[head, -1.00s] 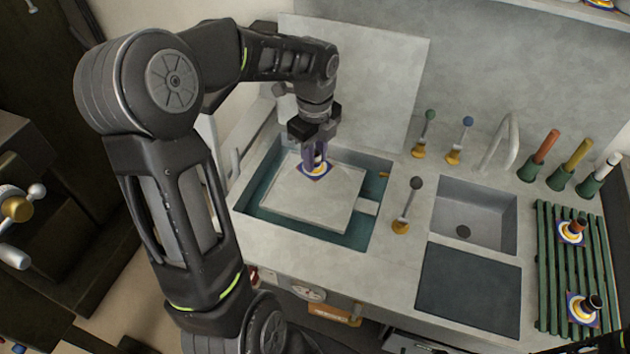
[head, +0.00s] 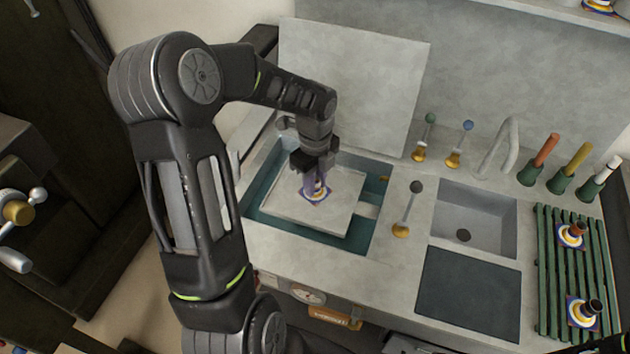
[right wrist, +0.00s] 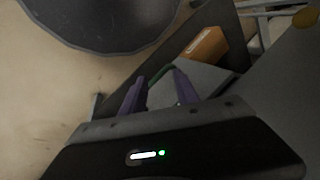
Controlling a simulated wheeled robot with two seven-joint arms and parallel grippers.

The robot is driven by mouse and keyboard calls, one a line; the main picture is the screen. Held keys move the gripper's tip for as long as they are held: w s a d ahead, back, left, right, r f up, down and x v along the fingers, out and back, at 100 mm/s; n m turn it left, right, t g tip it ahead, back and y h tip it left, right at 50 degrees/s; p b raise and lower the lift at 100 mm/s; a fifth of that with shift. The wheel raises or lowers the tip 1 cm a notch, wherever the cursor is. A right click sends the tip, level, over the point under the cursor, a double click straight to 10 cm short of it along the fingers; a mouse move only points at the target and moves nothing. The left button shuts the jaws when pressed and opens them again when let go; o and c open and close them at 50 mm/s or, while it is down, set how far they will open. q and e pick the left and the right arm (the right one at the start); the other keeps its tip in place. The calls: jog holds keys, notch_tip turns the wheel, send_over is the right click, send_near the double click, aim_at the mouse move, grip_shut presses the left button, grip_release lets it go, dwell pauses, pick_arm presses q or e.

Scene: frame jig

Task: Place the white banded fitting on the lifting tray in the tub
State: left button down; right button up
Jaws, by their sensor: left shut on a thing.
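My left gripper (head: 315,180) is shut on the fitting (head: 315,196), which stands upright with a square blue-edged base and yellow and white rings. Its upper part and band are hidden by the purple fingers. The fitting is over the middle of the pale lifting tray (head: 290,212); I cannot tell whether its base touches. The tray sits inside the teal tub (head: 340,242). In the right wrist view my right gripper (right wrist: 160,92) has its purple fingers apart, with nothing seen held between them.
Two other fittings (head: 571,236) (head: 583,310) stand on the green slatted rack (head: 562,275) at the right. A grey sink (head: 475,215), a tap (head: 500,145) and a knobbed lever (head: 408,212) lie right of the tub. A pale panel (head: 350,85) stands behind it.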

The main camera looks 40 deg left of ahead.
pick_arm(q)
jog(key=shift+f, duration=0.1)
jog(key=c, duration=1.2)
grip_release()
jog(key=shift+o, duration=0.2)
notch_tip(320, 180, up, 12)
jog(key=shift+r, duration=0.2)
